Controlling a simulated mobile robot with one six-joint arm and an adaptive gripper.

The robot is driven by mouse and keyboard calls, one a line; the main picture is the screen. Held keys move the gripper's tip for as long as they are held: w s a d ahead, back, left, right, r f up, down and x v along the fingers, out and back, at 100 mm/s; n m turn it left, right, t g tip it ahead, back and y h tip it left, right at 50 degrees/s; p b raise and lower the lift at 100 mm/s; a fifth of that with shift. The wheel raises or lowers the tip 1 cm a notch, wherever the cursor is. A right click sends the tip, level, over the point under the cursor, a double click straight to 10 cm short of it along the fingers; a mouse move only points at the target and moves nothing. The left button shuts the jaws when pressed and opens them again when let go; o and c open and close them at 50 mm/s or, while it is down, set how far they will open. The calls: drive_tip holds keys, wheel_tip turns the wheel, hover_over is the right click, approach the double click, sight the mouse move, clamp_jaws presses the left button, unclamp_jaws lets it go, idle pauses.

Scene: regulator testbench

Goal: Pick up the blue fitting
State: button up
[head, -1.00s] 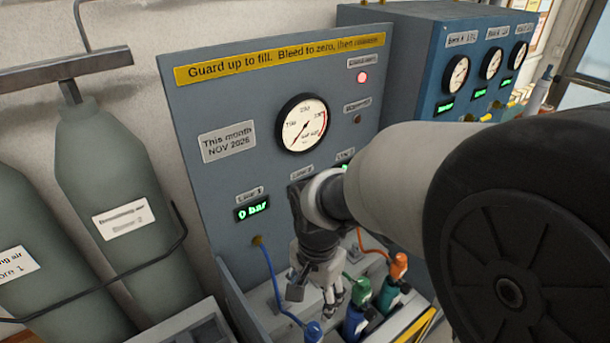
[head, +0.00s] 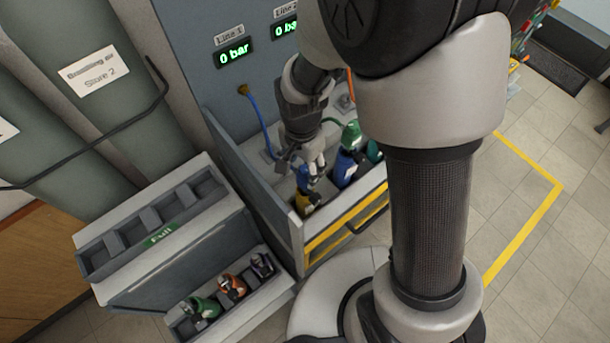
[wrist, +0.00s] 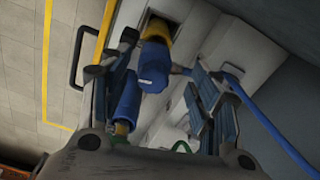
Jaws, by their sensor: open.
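The blue fitting (head: 304,173) sits on top of a yellow cylinder (head: 308,203) in the open-topped bench bay. In the wrist view the blue fitting (wrist: 154,68) shows large between the fingers, with a blue hose (wrist: 255,110) running off to the right. My gripper (head: 310,168) is at the fitting, pointing down, and partly hides it in the head view. In the wrist view my gripper (wrist: 163,62) is open, its fingers on either side of the fitting. I cannot tell whether they touch it.
A blue cylinder (head: 346,168) with a green fitting (head: 350,133) stands close to the right. A yellow-striped guard (head: 330,236) with a handle runs along the bay's front. A rack marked Full (head: 145,235) and several small cylinders stand at lower left.

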drive_tip(key=f, duration=0.3)
drive_tip(key=f+b, duration=0.1)
drive_tip(key=shift+s+d+f, duration=0.2)
drive_tip(key=shift+d+f, duration=0.05)
drive_tip(key=shift+f, duration=0.1)
drive_tip(key=c, duration=1.3)
